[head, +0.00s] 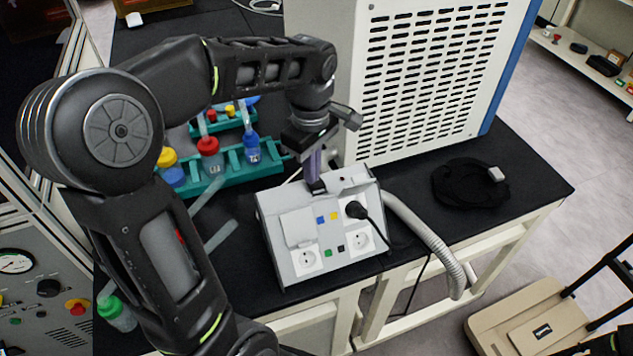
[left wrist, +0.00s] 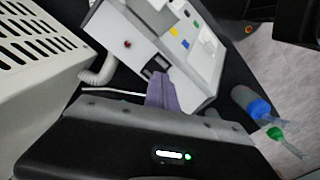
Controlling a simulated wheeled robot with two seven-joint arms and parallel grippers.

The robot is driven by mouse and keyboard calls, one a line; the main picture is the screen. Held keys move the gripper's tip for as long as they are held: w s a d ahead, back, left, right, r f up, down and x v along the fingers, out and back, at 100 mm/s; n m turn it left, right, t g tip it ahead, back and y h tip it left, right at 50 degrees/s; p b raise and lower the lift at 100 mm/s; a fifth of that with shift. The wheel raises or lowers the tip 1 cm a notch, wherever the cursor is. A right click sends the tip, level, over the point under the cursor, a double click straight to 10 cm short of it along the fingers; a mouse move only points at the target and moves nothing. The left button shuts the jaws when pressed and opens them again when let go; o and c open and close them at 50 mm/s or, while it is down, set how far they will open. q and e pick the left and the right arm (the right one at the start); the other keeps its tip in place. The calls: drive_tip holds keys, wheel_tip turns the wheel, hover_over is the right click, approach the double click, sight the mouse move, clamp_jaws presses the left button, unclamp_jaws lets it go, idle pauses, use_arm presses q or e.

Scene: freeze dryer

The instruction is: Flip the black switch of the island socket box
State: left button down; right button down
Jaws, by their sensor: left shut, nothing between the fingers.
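The island socket box (head: 290,225) is a light grey box with a sloped front, standing on the black bench top. The black switch (left wrist: 154,67) shows in the left wrist view as a dark square on the box's top face. My left gripper (head: 313,178) points down at the back edge of the box in the head view. Its purple fingers (left wrist: 160,92) are shut and empty, with their tips right at the switch; I cannot tell whether they touch it. In the head view the fingers largely hide the switch. My right gripper is not in view.
A white vented machine (head: 430,85) stands close behind the box. Teal racks (head: 230,178) with capped bottles lie to the left. A black plug (head: 356,209) sits in a socket, its cable running right beside a corrugated hose (head: 425,235). A black coiled item (head: 468,187) lies at the right.

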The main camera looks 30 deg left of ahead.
use_arm(q)
drive_tip(key=shift+f+b, duration=0.65)
drive_tip(key=shift+f, duration=0.3)
idle(0.3)
drive_tip(key=shift+r+p, duration=2.75)
drive_tip(key=shift+r, duration=0.8)
